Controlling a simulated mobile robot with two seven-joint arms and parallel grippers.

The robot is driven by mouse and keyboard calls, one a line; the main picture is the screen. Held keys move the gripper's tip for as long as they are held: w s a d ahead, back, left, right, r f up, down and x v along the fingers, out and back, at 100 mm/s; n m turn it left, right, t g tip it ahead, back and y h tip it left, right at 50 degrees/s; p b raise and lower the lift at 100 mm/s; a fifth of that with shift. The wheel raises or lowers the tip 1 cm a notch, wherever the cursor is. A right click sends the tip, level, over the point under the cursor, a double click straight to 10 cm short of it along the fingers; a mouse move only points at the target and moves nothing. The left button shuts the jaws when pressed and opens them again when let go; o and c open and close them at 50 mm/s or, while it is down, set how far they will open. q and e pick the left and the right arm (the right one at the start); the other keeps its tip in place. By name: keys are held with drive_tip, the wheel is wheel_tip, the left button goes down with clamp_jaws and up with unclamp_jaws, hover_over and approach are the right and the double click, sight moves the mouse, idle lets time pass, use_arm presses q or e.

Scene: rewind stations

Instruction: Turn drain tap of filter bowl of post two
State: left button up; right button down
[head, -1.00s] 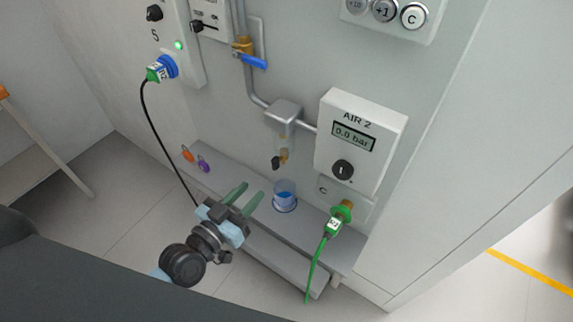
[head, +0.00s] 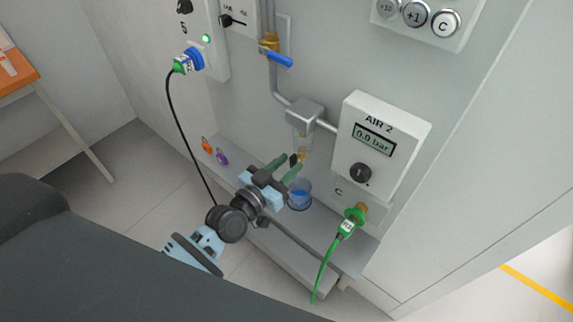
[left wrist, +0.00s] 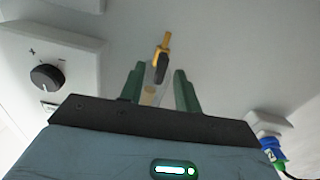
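The filter bowl (head: 303,141) hangs clear under a grey block (head: 304,113) on the pipe, left of the AIR 2 box (head: 381,140). Its drain tap (head: 294,160) is at the bottom, with a brass body and black handle, partly hidden by my finger in the head view. My left gripper (head: 287,168) is open, its green fingers reaching up to the tap. In the left wrist view the drain tap's black handle (left wrist: 160,68) shows in the gap between the two fingers (left wrist: 158,83); I cannot tell whether they touch it. My right gripper is not in view.
A cup of blue liquid (head: 299,194) stands on the grey ledge (head: 338,245) below the bowl. A green hose (head: 328,262) hangs at right, a black cable (head: 178,130) at left. A blue-handled valve (head: 277,56) is above. Orange and purple tags (head: 214,150) are on the left.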

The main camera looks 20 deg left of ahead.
use_arm(q)
drive_tip(key=shift+w, duration=0.15)
drive_tip(key=shift+c, duration=0.4)
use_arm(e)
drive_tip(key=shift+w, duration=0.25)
use_arm(q)
clamp_jaws()
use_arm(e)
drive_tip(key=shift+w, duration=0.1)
